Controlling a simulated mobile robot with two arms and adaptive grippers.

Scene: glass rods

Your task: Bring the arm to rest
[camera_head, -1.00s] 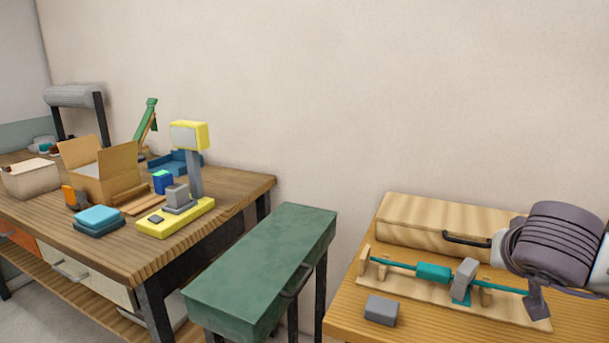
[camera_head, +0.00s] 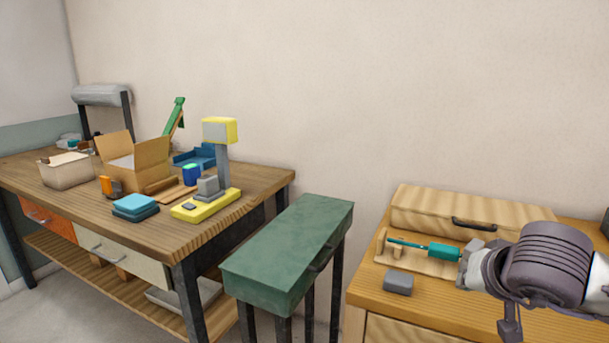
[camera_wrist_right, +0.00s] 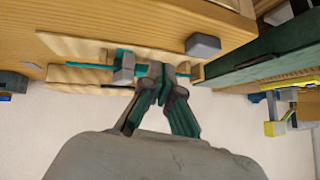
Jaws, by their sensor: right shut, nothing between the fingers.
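My right gripper (camera_head: 482,268) comes in from the right in the head view, in front of the wooden rod stand. In the right wrist view its fingers (camera_wrist_right: 162,75) are closed together with nothing held. The stand (camera_head: 388,258) carries a thin teal rod with a thicker teal section (camera_head: 444,252); my gripper and wrist hide its right part. In the right wrist view the stand (camera_wrist_right: 80,48) lies behind the fingers, with a grey block (camera_wrist_right: 123,70) on the rod. Contact between fingers and rod cannot be told. My left gripper is out of view.
A grey block (camera_head: 398,282) lies before the stand, and a wooden case (camera_head: 430,207) behind it. A green bench (camera_head: 290,245) stands left. Farther left, a workbench (camera_head: 150,240) holds an open box (camera_head: 150,155) and a yellow-based device (camera_head: 208,207). Air above the green bench is clear.

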